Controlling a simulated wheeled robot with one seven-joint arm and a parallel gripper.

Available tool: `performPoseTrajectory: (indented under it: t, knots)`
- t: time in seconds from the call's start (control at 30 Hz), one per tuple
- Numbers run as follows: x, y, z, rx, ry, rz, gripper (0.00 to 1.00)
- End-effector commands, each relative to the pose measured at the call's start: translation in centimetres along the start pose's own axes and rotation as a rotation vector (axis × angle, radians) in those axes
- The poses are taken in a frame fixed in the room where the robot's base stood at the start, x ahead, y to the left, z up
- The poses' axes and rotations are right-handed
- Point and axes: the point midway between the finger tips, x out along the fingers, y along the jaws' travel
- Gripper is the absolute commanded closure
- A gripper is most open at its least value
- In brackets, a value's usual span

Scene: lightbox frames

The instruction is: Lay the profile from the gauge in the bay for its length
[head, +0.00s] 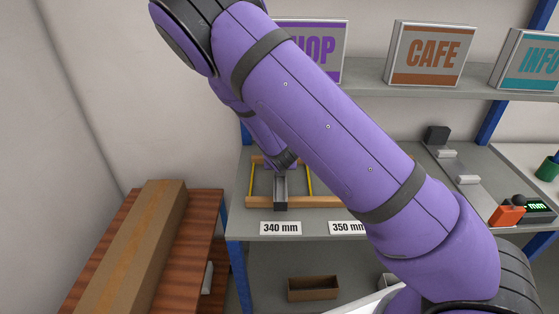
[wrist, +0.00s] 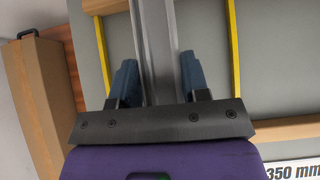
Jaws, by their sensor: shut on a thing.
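My gripper (wrist: 158,72) is shut on a grey metal profile (wrist: 155,30), with a blue finger on each side of it in the wrist view. In the head view the profile (head: 280,193) shows near end on, between the two yellow strips of the bay labelled 340 mm (head: 281,228). I cannot tell whether it rests on the bay or is held just above it. The label 350 mm (head: 346,227) marks the bay to the right, mostly hidden by my arm. The gauge (head: 537,211), with a green "mm" readout, stands at the far right.
A long cardboard box (head: 135,245) lies on the wooden table (head: 201,215) at left. A shelf with CAFE (head: 425,54), INFO (head: 530,60) and partly hidden SHOP signs runs behind. An orange block (head: 507,215) is beside the gauge. An open brown box (head: 313,288) is below the bench.

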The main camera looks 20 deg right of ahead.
Motion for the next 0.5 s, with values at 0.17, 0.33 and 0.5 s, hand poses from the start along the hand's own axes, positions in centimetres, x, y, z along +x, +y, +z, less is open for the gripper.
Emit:
performPoseTrajectory:
  t: [0.17,0.33,0.5]
  knots:
    - [0.06,0.04,-0.57,-0.001,-0.002,0.002,0.95]
    - [0.14,0.03,-0.63,-0.001,-0.002,0.001,0.95]
    - [0.26,0.03,-0.76,-0.001,-0.001,0.001,0.37]
